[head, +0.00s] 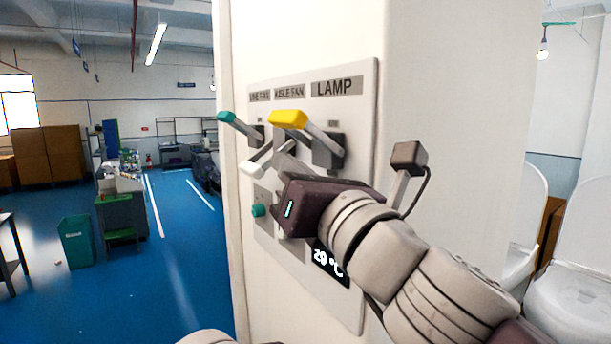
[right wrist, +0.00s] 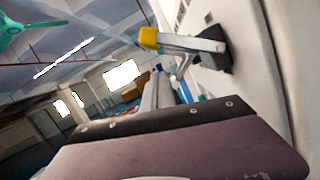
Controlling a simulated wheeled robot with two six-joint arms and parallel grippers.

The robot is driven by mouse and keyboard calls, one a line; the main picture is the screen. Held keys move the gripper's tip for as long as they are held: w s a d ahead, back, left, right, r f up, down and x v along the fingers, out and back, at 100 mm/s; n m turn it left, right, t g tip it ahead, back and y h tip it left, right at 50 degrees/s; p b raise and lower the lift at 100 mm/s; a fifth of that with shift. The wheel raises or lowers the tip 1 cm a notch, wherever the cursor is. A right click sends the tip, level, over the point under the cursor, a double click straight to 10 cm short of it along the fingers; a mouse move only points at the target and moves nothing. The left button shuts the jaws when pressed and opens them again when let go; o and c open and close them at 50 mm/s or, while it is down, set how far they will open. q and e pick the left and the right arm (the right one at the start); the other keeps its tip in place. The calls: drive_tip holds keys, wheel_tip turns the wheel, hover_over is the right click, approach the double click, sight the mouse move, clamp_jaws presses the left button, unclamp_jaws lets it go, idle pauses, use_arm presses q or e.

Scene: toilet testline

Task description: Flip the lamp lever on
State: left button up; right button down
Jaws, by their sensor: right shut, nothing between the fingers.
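The lamp lever has a yellow handle (head: 288,119) on a grey arm, which runs from a dark switch base (head: 328,151) below the LAMP label (head: 337,87). It sticks out from the panel and tilts slightly upward. In the right wrist view the yellow handle (right wrist: 149,38) is above the fingers. My right gripper (head: 282,158) is shut and empty, just below the yellow handle, with a visible gap in the wrist view. My right gripper's body hides the lower middle of the panel. My left gripper is out of view.
A teal-handled lever (head: 227,117) points up on the left of the panel (head: 361,120). A white-handled lever (head: 252,169) points down close to my right gripper. A teal knob (head: 258,210) and a temperature display (head: 330,263) are lower. Open blue floor lies left of the pillar.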

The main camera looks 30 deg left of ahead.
drive_tip(key=r+m+p, duration=0.1)
drive_tip(key=m, duration=0.1)
drive_tip(key=r+m+p, duration=0.1)
drive_tip(key=m, duration=0.1)
drive_tip(key=r+m+t+h+p, duration=0.1)
drive_tip(key=r, duration=0.1)
drive_tip(key=shift+s+m, duration=0.25)
drive_tip(key=shift+m, duration=0.15)
drive_tip(key=shift+s+r, duration=0.1)
idle(0.3)
